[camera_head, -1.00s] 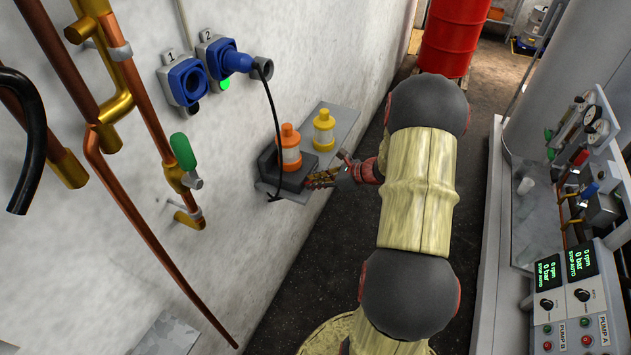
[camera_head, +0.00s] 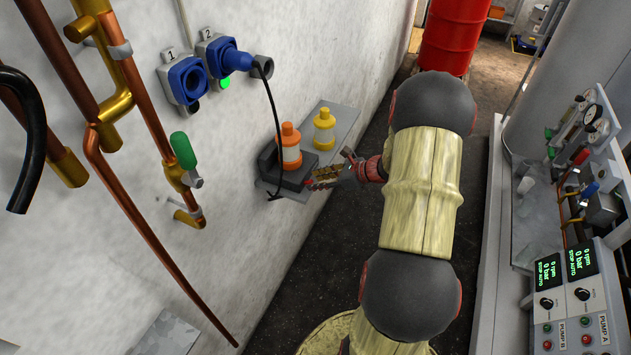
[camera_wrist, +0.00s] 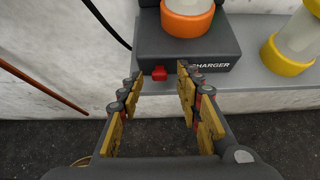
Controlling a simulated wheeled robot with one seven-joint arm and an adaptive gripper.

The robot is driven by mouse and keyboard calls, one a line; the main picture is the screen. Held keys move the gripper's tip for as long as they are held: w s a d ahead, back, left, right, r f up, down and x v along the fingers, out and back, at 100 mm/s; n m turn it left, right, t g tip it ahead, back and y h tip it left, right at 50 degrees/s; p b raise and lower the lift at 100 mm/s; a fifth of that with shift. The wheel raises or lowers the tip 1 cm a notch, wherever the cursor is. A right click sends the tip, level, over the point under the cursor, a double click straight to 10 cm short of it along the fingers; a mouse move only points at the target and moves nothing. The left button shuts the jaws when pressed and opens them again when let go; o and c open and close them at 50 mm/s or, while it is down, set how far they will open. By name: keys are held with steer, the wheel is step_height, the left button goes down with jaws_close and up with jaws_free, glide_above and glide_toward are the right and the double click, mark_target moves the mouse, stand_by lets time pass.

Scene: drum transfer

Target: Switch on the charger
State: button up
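The charger (camera_wrist: 190,54) is a dark grey box on a wall shelf, with the word CHARGER on its front. It also shows in the head view (camera_head: 294,181). A red switch (camera_wrist: 159,73) sits on its front face, left of the lettering. An orange-capped lamp-like unit (camera_wrist: 188,18) stands in the charger. My gripper (camera_wrist: 158,82) is open and empty in front of the charger, its fingertips on either side of the red switch in the wrist view. I cannot tell whether the fingertips touch the box. In the head view, my gripper (camera_head: 318,180) is beside the charger's right side.
A yellow-capped unit (camera_head: 324,128) stands on the grey shelf (camera_head: 343,122) beside the charger. A black cable (camera_head: 272,110) runs from the blue plug in socket 2 (camera_head: 226,57) down to the charger.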

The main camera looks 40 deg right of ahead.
steer(key=v, duration=1)
steer(key=shift+s+r, duration=0.25)
steer(key=shift+d, duration=0.1)
steer(key=s+a+n+g, duration=0.6)
steer(key=s+a+n, duration=0.3)
steer(key=a+n, duration=0.35)
steer(key=s+a+r+n+h+b, duration=0.1)
steer(key=a+r+n+h, duration=0.1)
steer(key=a+r+n, duration=0.6)
steer(key=s+a+r+n+t+h+b, duration=0.1)
steer(key=s+a+r+n+h, duration=0.1)
steer(key=a+r+n, duration=0.6)
steer(key=a+n, duration=0.3)
steer(key=a, duration=0.3)
steer(key=shift+s+a, duration=0.15)
steer(key=shift+s, duration=0.05)
steer(key=shift+r, duration=0.1)
